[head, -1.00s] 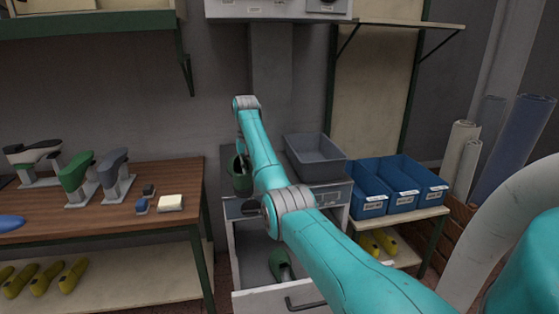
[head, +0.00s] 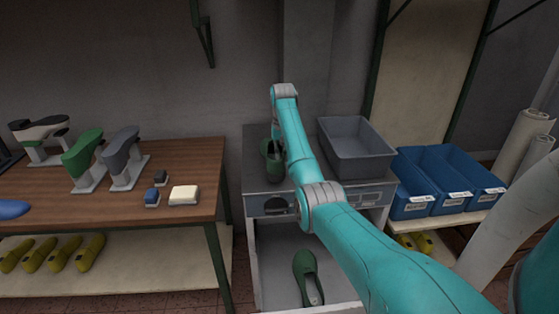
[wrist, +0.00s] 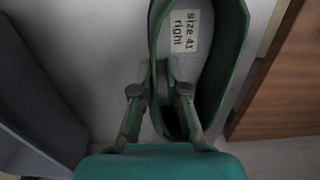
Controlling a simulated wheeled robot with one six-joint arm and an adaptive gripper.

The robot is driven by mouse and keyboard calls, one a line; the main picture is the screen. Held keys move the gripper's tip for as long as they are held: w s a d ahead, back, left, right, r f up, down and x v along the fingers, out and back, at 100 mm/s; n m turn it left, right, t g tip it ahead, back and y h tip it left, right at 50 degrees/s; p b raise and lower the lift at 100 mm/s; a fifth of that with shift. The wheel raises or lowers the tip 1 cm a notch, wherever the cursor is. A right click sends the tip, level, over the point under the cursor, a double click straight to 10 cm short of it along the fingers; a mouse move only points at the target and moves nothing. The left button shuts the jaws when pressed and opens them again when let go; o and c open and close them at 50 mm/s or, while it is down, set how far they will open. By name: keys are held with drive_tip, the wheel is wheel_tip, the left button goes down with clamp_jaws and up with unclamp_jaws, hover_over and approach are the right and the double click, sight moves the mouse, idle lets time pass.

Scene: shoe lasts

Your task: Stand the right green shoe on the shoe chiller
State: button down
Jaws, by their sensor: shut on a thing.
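The right green shoe (head: 269,162) is at the left part of the top of the grey shoe chiller (head: 256,186). I cannot tell whether its sole touches the top. In the wrist view the shoe (wrist: 236,70) shows a label reading "size 41 right". My gripper (wrist: 162,68) is shut on the shoe's side wall, with one finger inside the opening and one outside. In the head view my arm hides the gripper and part of the shoe. Another green shoe (head: 305,272) lies in the open lower compartment of the chiller.
A grey bin (head: 357,158) stands on the chiller top, right of the shoe. Blue bins (head: 440,190) stand on a shelf further right. A wooden bench (head: 110,215) at left holds shoe lasts (head: 120,160) and small blocks (head: 184,195).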

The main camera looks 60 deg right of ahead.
drive_tip(key=shift+f, duration=1.1)
drive_tip(key=shift+a+f, duration=0.1)
drive_tip(key=c, duration=1.2)
unclamp_jaws()
